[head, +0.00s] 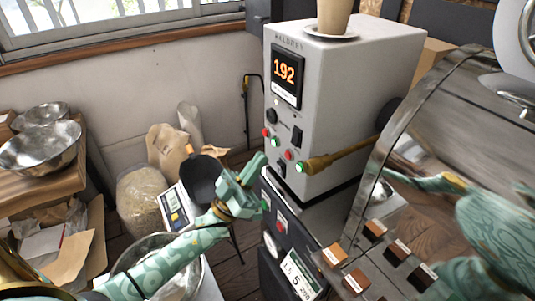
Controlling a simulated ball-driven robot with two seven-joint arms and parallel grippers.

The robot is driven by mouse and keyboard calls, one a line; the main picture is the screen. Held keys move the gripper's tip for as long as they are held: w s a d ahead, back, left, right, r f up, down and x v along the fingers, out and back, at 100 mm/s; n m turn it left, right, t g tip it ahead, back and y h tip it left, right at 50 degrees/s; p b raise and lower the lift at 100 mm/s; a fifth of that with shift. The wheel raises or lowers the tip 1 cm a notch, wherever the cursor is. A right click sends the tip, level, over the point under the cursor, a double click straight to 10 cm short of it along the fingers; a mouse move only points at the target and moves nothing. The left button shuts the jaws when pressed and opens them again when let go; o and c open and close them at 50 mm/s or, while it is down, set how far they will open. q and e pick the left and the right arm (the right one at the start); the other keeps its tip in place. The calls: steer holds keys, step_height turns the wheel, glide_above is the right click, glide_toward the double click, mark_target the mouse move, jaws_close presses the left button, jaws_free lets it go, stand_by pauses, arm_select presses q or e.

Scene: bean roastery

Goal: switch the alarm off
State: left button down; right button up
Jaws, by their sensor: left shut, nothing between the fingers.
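The grey roaster control box (305,110) stands at the centre with an orange display (285,72) reading 192. Below the display are a black knob (271,116), small red and green buttons and a black rocker switch (297,136). I cannot tell from the labels which control belongs to the alarm. A lower dark panel carries a red button (281,227). My left gripper (258,166), green and patterned, is shut and empty. It appears just left of the box's lower front in the picture; I see no clear contact.
A shiny curved metal drum (430,120) fills the right side and reflects my body. A cup (333,16) stands on the box. Metal bowls (40,148) and bean sacks (143,198) are at left.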

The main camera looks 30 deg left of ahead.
arm_select(q)
steer(key=s+a+f, duration=0.2)
steer(key=s+f, duration=0.1)
steer(key=s, duration=0.1)
steer(key=shift+s+a+f, duration=0.15)
steer(key=shift+a, duration=0.15)
stand_by(0.4)
